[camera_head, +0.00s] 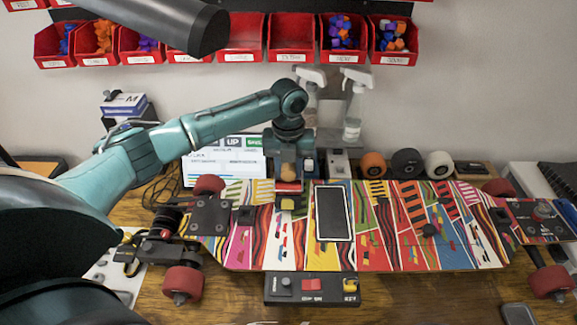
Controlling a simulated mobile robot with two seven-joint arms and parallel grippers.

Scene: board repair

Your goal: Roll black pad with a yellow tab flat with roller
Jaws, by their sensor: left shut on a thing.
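The skateboard deck (385,255) lies across the bench with a colourful striped pattern. A black rectangular pad with a pale border (333,213) lies flat on the deck; I see no clear yellow tab on it. My left gripper (289,178) points down at the deck's far edge, left of this pad. It is shut on a small orange-brown thing, perhaps the roller's handle (288,172); the fingers hide most of it. A small yellow piece (288,203) shows just below the gripper on the deck; I cannot tell whether it is the tab. My right gripper is not in view.
Red wheels (183,283) and trucks stand at both deck ends. A black switch box (311,288) sits at the deck's front edge. Spare wheels (406,163) and spray bottles (355,105) stand behind. Red bins (240,40) hang on the wall. A phone-like object (518,313) lies front right.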

